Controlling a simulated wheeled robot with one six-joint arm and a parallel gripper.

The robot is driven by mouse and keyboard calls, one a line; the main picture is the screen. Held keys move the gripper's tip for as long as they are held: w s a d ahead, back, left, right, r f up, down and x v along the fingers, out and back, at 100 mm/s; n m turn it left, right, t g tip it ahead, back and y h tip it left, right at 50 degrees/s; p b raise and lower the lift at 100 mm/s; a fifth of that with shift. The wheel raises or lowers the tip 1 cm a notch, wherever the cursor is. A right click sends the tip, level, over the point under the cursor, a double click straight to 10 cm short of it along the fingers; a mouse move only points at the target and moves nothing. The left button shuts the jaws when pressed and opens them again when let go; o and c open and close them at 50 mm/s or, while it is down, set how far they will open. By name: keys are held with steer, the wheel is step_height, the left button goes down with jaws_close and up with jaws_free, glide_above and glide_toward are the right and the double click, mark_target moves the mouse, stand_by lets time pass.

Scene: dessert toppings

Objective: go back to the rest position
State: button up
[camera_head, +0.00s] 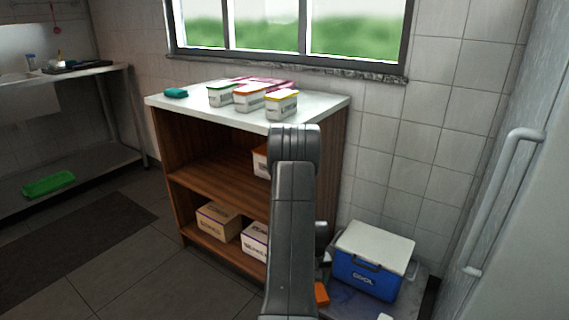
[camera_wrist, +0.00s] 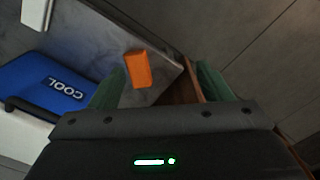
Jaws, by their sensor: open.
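My gripper (camera_wrist: 162,78) shows in the wrist view with its two green fingers spread wide apart. It is open, and nothing is held between the fingers. An orange block (camera_wrist: 137,68) lies below on a grey marbled slab (camera_wrist: 100,42), apart from the fingers, nearer the left one. The orange block shows partly beside the arm's lower right (camera_head: 321,293).
A blue cooler with white lid (camera_head: 372,258) stands right of my arm. The wooden shelf unit (camera_head: 330,165) behind it bears several topping tubs (camera_head: 282,104) and a teal item (camera_head: 175,93) on top, with boxes (camera_head: 218,220) below.

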steer(key=a+r+b, duration=0.1)
steer(key=a+r, duration=0.3)
steer(key=r, duration=0.3)
steer(key=a+r+m+b, duration=0.1)
steer(key=a+r, duration=0.4)
steer(key=r, duration=0.2)
steer(key=shift+w+r, duration=0.3)
steer(key=shift+d, duration=0.1)
